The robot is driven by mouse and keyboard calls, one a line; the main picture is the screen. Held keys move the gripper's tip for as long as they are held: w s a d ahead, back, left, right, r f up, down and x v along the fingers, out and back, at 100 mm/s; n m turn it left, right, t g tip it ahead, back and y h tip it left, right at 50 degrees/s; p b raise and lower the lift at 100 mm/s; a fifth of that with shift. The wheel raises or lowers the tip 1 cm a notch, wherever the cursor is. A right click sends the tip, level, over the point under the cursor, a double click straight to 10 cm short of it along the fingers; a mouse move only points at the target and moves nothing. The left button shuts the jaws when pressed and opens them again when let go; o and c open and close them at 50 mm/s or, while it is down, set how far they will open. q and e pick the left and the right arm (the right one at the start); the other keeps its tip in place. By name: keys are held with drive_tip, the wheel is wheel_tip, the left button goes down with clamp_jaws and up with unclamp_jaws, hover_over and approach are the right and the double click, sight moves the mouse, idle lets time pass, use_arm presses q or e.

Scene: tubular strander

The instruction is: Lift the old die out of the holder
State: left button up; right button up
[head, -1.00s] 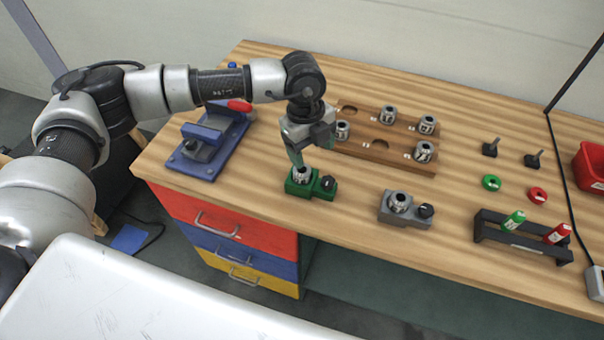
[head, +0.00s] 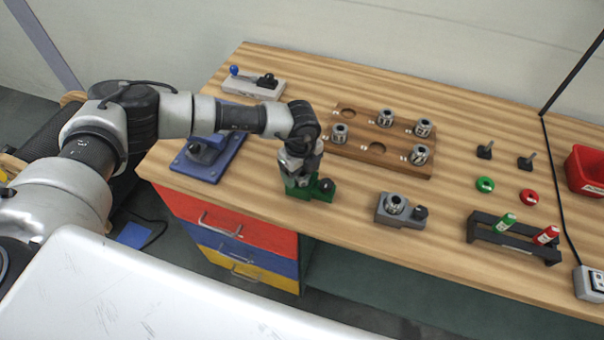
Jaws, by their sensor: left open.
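The green holder (head: 314,188) stands near the front edge of the bench, with its dark knob (head: 326,186) on the right. My left gripper (head: 297,178) points down right over the left part of this holder. Its jaws are open, around or just above where the die sits; I cannot tell which. The die in the green holder is hidden behind the gripper. A grey holder (head: 413,222) to the right carries a silver die (head: 395,203) and a dark knob. My right gripper is not in view.
A wooden rack (head: 400,165) with several silver dies and empty round recesses lies behind the holders. A blue fixture (head: 210,165) stands left of my gripper. A black stand (head: 515,243) with green and red markers is at front right. Bench between holders is clear.

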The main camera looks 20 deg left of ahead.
use_arm(q)
drive_tip(key=shift+f, duration=0.2)
drive_tip(key=c, duration=1.2)
drive_tip(key=shift+r, duration=0.1)
clamp_jaws()
